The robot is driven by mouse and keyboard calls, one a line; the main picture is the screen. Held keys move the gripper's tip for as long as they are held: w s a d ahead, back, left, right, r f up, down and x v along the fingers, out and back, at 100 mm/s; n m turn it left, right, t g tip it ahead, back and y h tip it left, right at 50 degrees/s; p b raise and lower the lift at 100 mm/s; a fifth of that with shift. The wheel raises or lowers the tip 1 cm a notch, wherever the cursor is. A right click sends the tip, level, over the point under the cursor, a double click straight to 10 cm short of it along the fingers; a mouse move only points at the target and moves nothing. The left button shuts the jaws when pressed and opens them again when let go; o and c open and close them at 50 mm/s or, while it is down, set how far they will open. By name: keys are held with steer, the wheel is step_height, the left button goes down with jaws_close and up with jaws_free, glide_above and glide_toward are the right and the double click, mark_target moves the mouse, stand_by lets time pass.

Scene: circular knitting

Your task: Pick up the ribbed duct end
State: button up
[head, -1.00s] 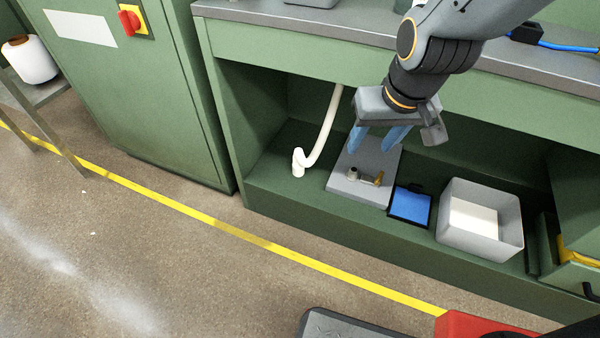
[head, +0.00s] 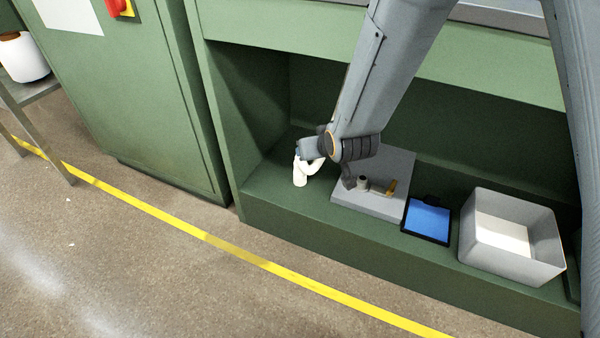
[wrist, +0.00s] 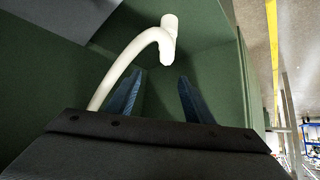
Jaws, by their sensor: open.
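The ribbed duct end is the white end of a hose (head: 300,173) on the floor of the green recess, left of the grey block. In the wrist view the white hose (wrist: 125,65) curves up from the lower left, and its thicker end (wrist: 169,38) lies beyond the fingertips. My gripper (wrist: 158,88) is open, with its two blue fingers apart and nothing between them.
A grey block (head: 365,208) with a small fitting and a brass part stands right of the hose end. A blue pad (head: 428,220) and a grey bin (head: 515,262) are further right. The recess side wall (head: 240,110) is close on the left.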

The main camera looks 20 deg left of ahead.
mark_target(303, 169)
steer(key=w+a+f+t+y, duration=0.1)
steer(key=f, duration=0.3)
steer(key=w+a+f+y, duration=0.1)
steer(key=f, duration=0.3)
steer(key=w+a+f+t+y+b, duration=0.1)
steer(key=f, duration=0.3)
steer(key=shift+w+a+f+n+t, duration=0.1)
steer(key=shift+w+a+n+t, duration=0.05)
steer(key=shift+w+n+t, duration=0.2)
steer(key=shift+s+f+y, duration=0.1)
steer(key=shift+f+y, duration=0.2)
steer(key=shift+f, duration=0.15)
steer(key=shift+b+x, duration=0.85)
steer(key=shift+x, duration=0.65)
steer(key=shift+b+x, duration=1.6)
steer(key=shift+x, duration=0.8)
steer(key=shift+a+r, duration=0.1)
steer(key=shift+r, duration=0.05)
steer(key=shift+c, duration=0.2)
steer(key=c, duration=1.1)
